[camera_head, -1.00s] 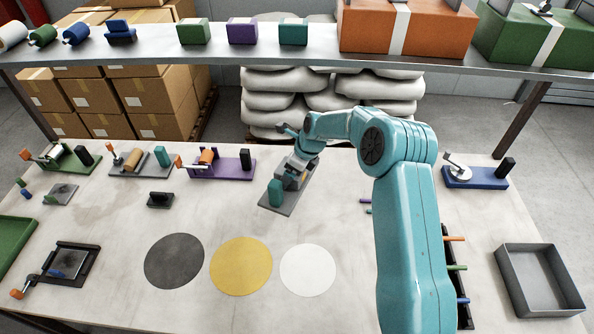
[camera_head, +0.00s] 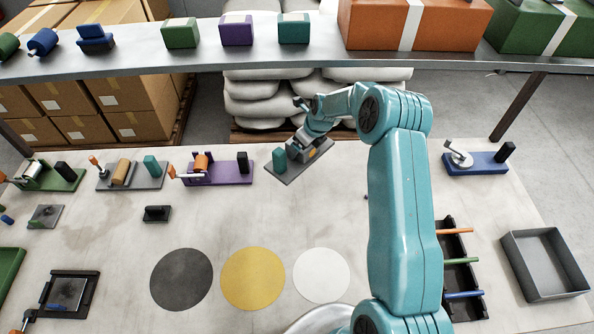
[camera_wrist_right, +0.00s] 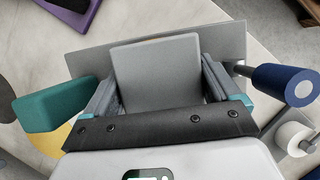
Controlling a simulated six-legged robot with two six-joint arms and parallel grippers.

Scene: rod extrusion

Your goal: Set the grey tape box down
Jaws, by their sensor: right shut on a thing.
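The grey tape box (camera_wrist_right: 157,70) is a light grey block on a flat grey plate, with a teal block (camera_wrist_right: 50,100) at one end. A blue handle (camera_wrist_right: 288,86) on a dark shaft sticks out at its other side in the right wrist view. My right gripper (camera_wrist_right: 158,88) is shut on the grey block, one finger on each side. In the head view the grey plate (camera_head: 291,172) is near the table's back edge, slightly tilted in the picture. I cannot tell whether it touches the table. My left gripper is not in view.
A purple device (camera_head: 232,174) stands left of the plate, a blue one (camera_head: 490,165) far right. Black (camera_head: 181,280), yellow (camera_head: 252,279) and white (camera_head: 321,276) discs lie in front. A grey tray (camera_head: 515,264) is at right. A shelf (camera_head: 250,58) runs behind and above.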

